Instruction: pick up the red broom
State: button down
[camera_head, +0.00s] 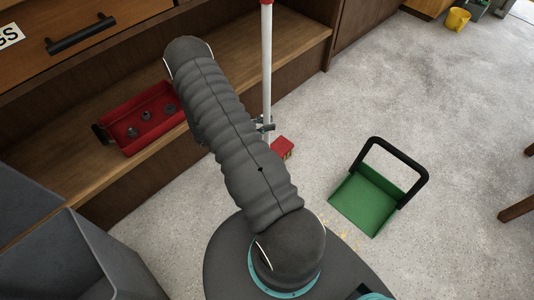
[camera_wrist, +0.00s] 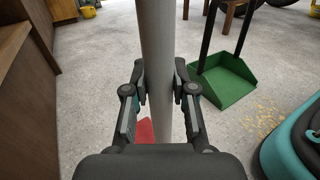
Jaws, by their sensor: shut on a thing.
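The red broom has a long pale handle (camera_head: 266,75) with a red top end and a red head (camera_head: 282,148) low near the floor. It stands roughly upright in front of the wooden shelf. In the wrist view the handle (camera_wrist: 158,60) runs between my fingers, and part of the red head (camera_wrist: 145,131) shows below. My gripper (camera_wrist: 160,85) is shut on the handle. In the head view my gripper (camera_head: 264,125) is mostly hidden behind my arm. I cannot tell whether the broom head touches the floor.
A green dustpan (camera_head: 366,198) with a black handle stands on the floor to the right. A red tray (camera_head: 118,122) with small dark parts sits on the wooden shelf (camera_head: 290,40). Grey bins (camera_head: 75,255) are at lower left. A yellow bucket (camera_head: 457,20) is far back. Floor between is open.

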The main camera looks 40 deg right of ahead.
aim_at(267, 117)
dwell(0.3)
jog(key=shift+r, duration=2)
jog(key=s+a+r, duration=0.1)
jog(key=s+r, duration=0.6)
jog(key=s, duration=0.4)
jog(key=shift+s+a+p, duration=0.3)
jog(key=c, duration=1.8)
grip_release()
jog(key=shift+w, duration=0.1)
grip_shut()
